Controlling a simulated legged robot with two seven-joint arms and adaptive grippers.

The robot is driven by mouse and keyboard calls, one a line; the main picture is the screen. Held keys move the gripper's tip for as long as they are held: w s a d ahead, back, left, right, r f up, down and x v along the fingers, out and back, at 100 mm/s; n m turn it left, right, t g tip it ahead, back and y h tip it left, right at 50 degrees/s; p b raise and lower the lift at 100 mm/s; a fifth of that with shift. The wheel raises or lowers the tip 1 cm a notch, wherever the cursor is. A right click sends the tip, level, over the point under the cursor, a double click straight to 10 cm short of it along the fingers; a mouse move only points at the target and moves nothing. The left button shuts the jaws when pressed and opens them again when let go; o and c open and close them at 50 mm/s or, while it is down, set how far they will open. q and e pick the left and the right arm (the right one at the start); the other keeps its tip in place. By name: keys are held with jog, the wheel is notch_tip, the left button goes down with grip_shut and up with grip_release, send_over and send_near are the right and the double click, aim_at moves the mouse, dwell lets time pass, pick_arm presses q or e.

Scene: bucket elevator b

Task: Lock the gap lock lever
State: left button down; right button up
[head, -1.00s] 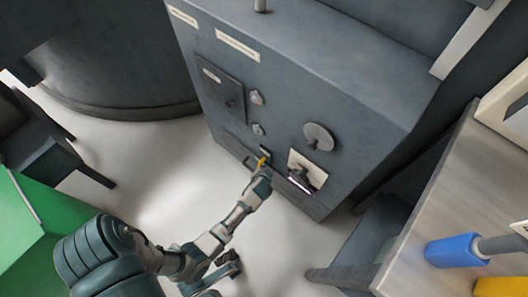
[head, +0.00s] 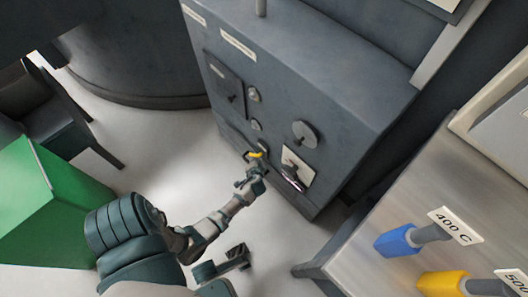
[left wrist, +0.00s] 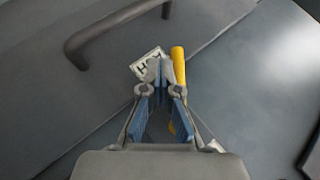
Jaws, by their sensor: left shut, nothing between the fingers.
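A yellow lever handle (head: 255,155) shows low on the front of the grey machine cabinet in the head view. My left gripper (head: 255,171) is right at it, just below it in the picture. In the left wrist view, the yellow handle (left wrist: 179,65) stands beside the right finger of my left gripper (left wrist: 160,70). The fingertips are together with nothing between them. I cannot tell whether finger and handle touch. A white label (left wrist: 147,62), partly hidden by the fingers, lies behind. The lever's lower part is hidden.
Right of the yellow lever are a dark lever on a pale plate (head: 297,168) and a round disc (head: 305,133). A dark bar handle (left wrist: 115,30) crosses the left wrist view. A green box (head: 48,205) stands left, a metal bench (head: 365,270) right. Floor between is mostly clear.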

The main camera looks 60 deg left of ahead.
pick_arm(q)
jog(key=shift+a, duration=0.25)
jog(key=shift+s+a, duration=0.1)
jog(key=shift+a, duration=0.3)
jog(key=shift+d+r, duration=0.1)
jog(key=shift+r, duration=0.05)
dwell(0.4)
dwell(0.4)
dwell(0.4)
